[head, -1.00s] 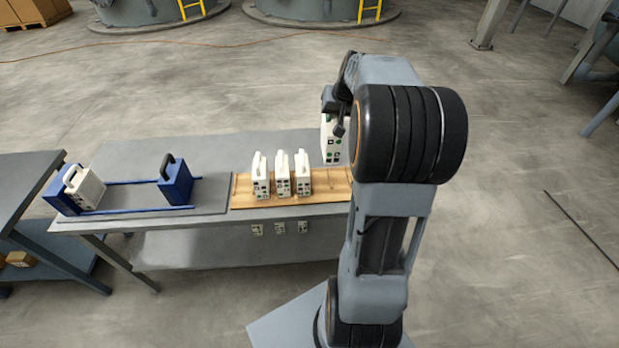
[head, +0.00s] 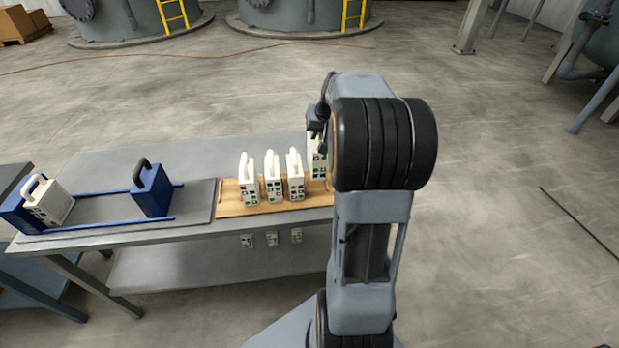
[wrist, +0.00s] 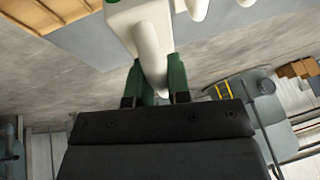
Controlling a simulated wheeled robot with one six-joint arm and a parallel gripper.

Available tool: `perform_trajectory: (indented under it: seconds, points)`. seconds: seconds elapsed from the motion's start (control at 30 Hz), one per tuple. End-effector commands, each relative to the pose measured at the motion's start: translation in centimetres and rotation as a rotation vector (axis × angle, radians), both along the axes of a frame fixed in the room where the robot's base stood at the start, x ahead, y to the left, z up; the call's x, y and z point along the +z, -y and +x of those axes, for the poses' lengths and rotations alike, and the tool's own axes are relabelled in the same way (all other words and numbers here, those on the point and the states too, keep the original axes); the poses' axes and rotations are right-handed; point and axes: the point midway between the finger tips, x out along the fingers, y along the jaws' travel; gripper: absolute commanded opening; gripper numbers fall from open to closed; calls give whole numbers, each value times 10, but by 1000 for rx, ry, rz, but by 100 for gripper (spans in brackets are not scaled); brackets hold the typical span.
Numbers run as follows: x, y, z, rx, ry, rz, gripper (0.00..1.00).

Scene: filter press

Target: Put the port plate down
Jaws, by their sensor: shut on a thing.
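My gripper (wrist: 157,82) is shut on the handle of a white port plate (wrist: 146,22), with its green fingers on both sides of the handle in the wrist view. In the head view the held plate (head: 317,158) is upright at the right end of the wooden rack board (head: 228,207), partly hidden by my arm. I cannot tell whether its underside touches the board. Three similar white plates stand in a row on the board, to the left of the held one: a left plate (head: 249,181), a middle plate (head: 273,181) and a right plate (head: 294,177).
The board lies on a grey table (head: 225,155). At the table's left is a press with blue rails (head: 110,225), a blue end block (head: 152,190) and another white plate (head: 47,203). Another table (head: 12,180) stands far left.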

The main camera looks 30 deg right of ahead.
Motion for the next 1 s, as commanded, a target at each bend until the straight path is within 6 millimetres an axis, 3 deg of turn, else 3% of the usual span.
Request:
perform_trajectory:
  seconds: [0.2,0.47,0.7,1.0]
  points:
    - [-35,-1,0,1,-1,0,0]
    - [-51,-3,1,5,0,-1,0]
    - [-79,-3,1,4,-2,1,0]
    - [-84,-2,1,4,1,-3,0]
